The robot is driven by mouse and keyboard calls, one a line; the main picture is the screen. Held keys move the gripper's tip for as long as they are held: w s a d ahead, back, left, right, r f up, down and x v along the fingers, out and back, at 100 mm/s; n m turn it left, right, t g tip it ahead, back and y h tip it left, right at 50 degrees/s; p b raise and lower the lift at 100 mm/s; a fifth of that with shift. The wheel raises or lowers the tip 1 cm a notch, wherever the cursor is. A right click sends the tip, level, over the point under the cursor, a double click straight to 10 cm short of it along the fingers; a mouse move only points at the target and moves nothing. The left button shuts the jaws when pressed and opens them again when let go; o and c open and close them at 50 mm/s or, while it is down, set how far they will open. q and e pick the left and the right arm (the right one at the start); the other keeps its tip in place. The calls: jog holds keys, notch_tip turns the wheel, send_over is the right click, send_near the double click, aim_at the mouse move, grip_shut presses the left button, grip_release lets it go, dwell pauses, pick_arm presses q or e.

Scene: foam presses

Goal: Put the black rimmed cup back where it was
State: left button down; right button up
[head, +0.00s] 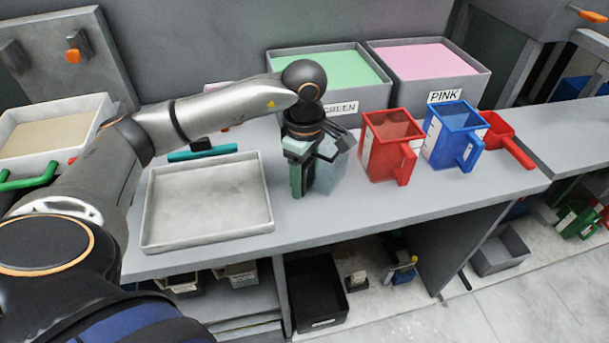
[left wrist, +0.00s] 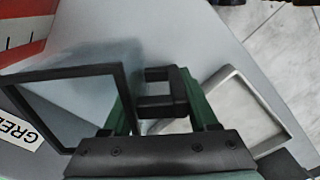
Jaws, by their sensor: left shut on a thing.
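The black rimmed cup is a clear, square cup with a black rim and a black handle. In the head view its clear body (head: 333,172) is between my left gripper and the red cup, partly hidden by the gripper. In the left wrist view the cup (left wrist: 75,98) is at the left, seen from above, and looks empty. My left gripper (head: 299,178) points down and is shut on the cup's handle (left wrist: 165,92), between its green fingers. I cannot tell whether the cup's base touches the bench. My right gripper is not in view.
A red cup (head: 384,148) and a blue cup (head: 446,136) stand to the right, with a red scoop (head: 503,134) beyond. Bins of green (head: 335,73) and pink (head: 430,63) material are behind. A shallow grey tray (head: 207,245) is left. The bench front (head: 345,215) is clear.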

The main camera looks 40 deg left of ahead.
pick_arm(q)
jog(key=shift+f+b, duration=0.25)
jog(key=shift+b, duration=0.05)
jog(key=shift+c, duration=2.4)
grip_release()
jog(key=shift+r, duration=0.1)
jog(key=shift+o, duration=1.4)
jog(key=shift+r+p, duration=0.2)
jog(key=shift+p, duration=0.15)
notch_tip(320, 180, up, 11)
jog(key=shift+f, duration=0.1)
jog(key=shift+r+p, duration=0.4)
jog(key=shift+r, duration=0.15)
